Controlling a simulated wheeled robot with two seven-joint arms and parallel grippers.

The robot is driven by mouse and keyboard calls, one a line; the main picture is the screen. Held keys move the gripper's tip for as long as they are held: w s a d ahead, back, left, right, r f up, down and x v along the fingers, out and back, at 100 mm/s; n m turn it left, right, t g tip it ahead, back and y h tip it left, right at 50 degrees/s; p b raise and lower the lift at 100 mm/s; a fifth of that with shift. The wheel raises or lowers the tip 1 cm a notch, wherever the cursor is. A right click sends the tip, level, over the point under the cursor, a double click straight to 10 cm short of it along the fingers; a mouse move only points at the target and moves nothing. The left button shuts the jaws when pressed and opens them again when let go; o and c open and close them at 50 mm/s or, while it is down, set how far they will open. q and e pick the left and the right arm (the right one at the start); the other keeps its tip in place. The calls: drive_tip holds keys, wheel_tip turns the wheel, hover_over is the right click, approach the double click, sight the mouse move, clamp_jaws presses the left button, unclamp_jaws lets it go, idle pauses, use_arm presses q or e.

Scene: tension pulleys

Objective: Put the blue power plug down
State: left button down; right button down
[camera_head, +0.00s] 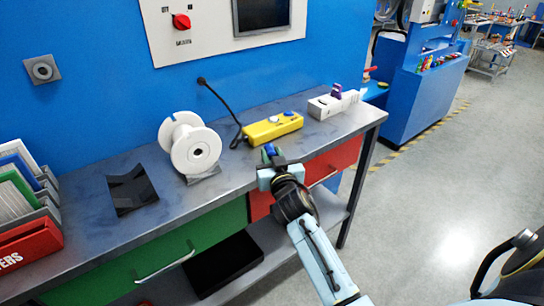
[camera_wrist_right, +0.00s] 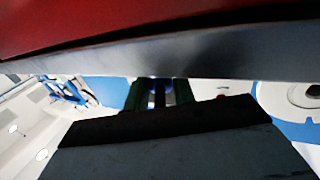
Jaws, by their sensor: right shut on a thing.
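My right gripper (camera_head: 272,156) is at the front edge of the grey workbench (camera_head: 240,176), in front of the yellow box. It is shut on the blue power plug (camera_head: 269,149), of which only a small blue part shows at the fingertips. In the right wrist view the dark fingers (camera_wrist_right: 158,92) are close together, with a little blue between their tips; the bench edge hides what lies past them. I cannot tell whether the plug touches the bench top. My left gripper is not in view.
A yellow box (camera_head: 273,129), a white power strip (camera_head: 334,104) with a purple plug (camera_head: 337,90), and a white spool (camera_head: 195,149) stand on the bench. A black cable (camera_head: 222,100) hangs from the wall. A black holder (camera_head: 131,189) lies left, with clear bench around it.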

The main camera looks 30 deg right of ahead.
drive_tip(key=shift+f, duration=0.3)
drive_tip(key=shift+f+b, duration=0.3)
drive_tip(key=shift+b, duration=0.15)
drive_tip(key=c, duration=1.6)
unclamp_jaws()
drive_tip(key=o, duration=0.4)
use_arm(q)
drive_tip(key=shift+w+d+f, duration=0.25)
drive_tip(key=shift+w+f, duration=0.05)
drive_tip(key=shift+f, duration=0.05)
use_arm(e)
drive_tip(key=shift+o, duration=0.2)
drive_tip(key=shift+r+p, duration=0.45)
drive_tip(key=shift+r, duration=0.05)
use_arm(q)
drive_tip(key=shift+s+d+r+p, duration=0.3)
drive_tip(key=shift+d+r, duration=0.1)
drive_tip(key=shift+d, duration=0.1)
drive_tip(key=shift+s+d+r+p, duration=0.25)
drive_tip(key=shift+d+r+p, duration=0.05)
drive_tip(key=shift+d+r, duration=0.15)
use_arm(e)
drive_tip(key=v, duration=1.2)
drive_tip(key=shift+r, duration=0.2)
